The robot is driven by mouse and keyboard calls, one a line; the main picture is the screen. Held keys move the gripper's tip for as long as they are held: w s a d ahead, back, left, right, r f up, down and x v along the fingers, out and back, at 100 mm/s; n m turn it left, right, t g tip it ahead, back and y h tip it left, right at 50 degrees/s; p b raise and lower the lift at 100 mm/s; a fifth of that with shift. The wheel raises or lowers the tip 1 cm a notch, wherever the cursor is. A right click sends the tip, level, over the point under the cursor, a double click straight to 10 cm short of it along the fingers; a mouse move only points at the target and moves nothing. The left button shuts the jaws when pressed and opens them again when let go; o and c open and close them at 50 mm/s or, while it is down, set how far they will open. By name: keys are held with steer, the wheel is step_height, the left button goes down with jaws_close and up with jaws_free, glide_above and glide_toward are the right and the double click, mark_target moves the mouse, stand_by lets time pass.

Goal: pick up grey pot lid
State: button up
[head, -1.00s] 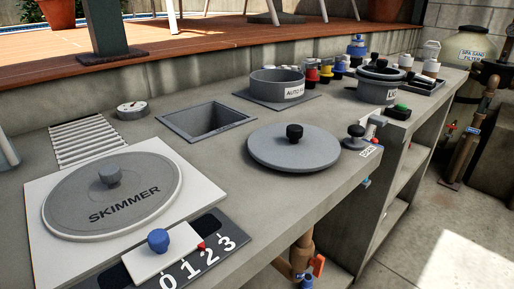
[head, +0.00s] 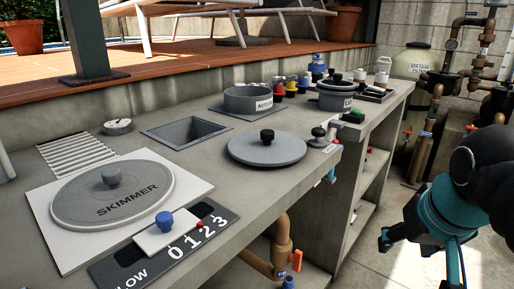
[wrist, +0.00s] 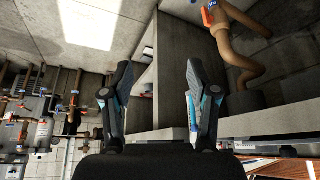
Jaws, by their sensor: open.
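The grey pot lid (head: 267,149) is a flat round disc with a black knob, lying on the concrete counter (head: 262,192) near its front edge. My gripper (head: 408,243) is at the right of the head view, out over the floor in front of the counter and well apart from the lid. In the wrist view my gripper (wrist: 160,88) has its two fingers spread with nothing between them. The lid is not seen in the wrist view.
A square opening (head: 187,132) lies behind the lid. A grey pot (head: 252,99) and a second lidded pot (head: 342,97) stand farther back. The skimmer lid (head: 113,194) and a blue-knobbed slider (head: 165,222) are at the left. Pipes (head: 283,240) run below the counter edge.

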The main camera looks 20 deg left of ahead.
steer(key=w+a+r+n, duration=0.1)
steer(key=w+a+r, duration=0.3)
steer(key=a+r, duration=0.3)
steer(key=w+a+r+n, duration=0.1)
steer(key=w+a+r, duration=0.4)
steer(key=r, duration=0.3)
steer(key=n+g+y, duration=0.1)
glide_toward(267, 132)
steer(key=b+x, duration=0.3)
steer(key=shift+d+f, duration=0.15)
steer(key=shift+b+x, duration=0.95)
steer(key=shift+x, duration=2.25)
steer(key=shift+w, duration=0.1)
jaws_close()
